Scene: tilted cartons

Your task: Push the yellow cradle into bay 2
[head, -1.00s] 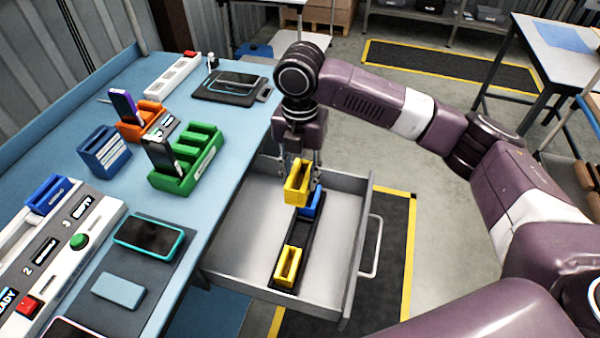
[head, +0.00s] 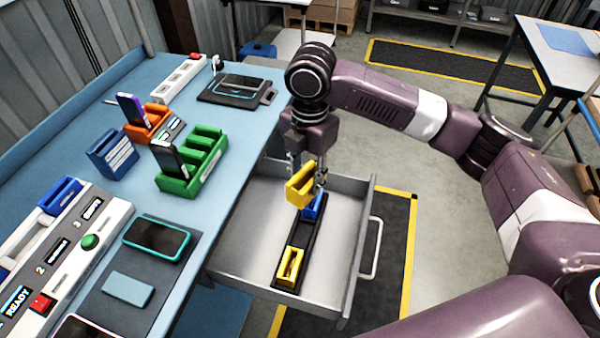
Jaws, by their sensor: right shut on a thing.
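My right gripper (head: 306,176) is shut on a yellow cradle (head: 300,187) and holds it, somewhat tilted, above the open drawer. A second yellow cradle (head: 290,266) sits in a black holder (head: 308,240) in the drawer. A blue cradle (head: 313,206) is in the same holder, partly hidden by the held one. The white bay unit (head: 70,255) is at the left of the bench, with labels numbered 2 and 3. A blue cradle (head: 60,196) sits at its far end. Bay 2 (head: 52,254) has a dark label beside it. My left gripper is not in view.
The open grey drawer (head: 345,262) juts out right of the blue bench. A green rack (head: 192,160), an orange holder (head: 148,122) with a phone and a blue box (head: 112,154) stand on the bench. Phones lie nearer the front.

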